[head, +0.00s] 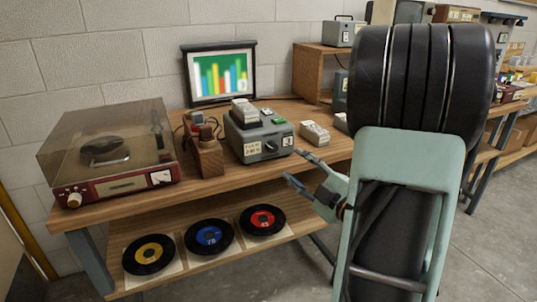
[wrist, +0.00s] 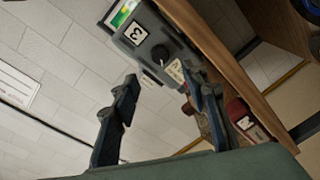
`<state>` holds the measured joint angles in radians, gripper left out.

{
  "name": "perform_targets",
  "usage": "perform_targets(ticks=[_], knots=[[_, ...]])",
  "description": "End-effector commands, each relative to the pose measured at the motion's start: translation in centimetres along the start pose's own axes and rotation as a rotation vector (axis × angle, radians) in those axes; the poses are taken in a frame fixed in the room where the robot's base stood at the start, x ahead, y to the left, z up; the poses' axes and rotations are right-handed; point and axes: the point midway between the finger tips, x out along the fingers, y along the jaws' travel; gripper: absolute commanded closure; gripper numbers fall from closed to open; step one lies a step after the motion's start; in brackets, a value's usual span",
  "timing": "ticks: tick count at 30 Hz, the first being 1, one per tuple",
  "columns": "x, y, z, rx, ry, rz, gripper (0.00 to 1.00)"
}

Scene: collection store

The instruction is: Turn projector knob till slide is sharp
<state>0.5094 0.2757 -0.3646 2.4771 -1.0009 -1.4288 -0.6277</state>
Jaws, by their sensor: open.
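The grey projector (head: 258,138) stands on the wooden bench, with a dark round knob (head: 270,147) and white labels on its front. The knob (wrist: 160,53) also shows in the wrist view, between and beyond the fingers. The small screen (head: 222,73) behind the projector shows coloured bars with soft, blurred edges. My gripper (head: 293,166) is open and empty, in front of the bench edge and a little right of the projector. In the wrist view the two fingers (wrist: 165,88) are spread wide, apart from the knob.
A wooden block with a small device (head: 206,155) stands close left of the projector. A record player (head: 105,155) is further left. Small light-coloured boxes (head: 315,133) lie to the right. Records (head: 209,236) lie on the lower shelf. My arm hides the bench's right part.

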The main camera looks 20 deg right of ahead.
Motion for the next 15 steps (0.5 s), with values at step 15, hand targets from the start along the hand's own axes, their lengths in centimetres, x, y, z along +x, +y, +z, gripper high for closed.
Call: perform_targets(ticks=[15], knots=[[8.8,-0.1,-0.1,0.0,0.003,-0.001,0.59]])
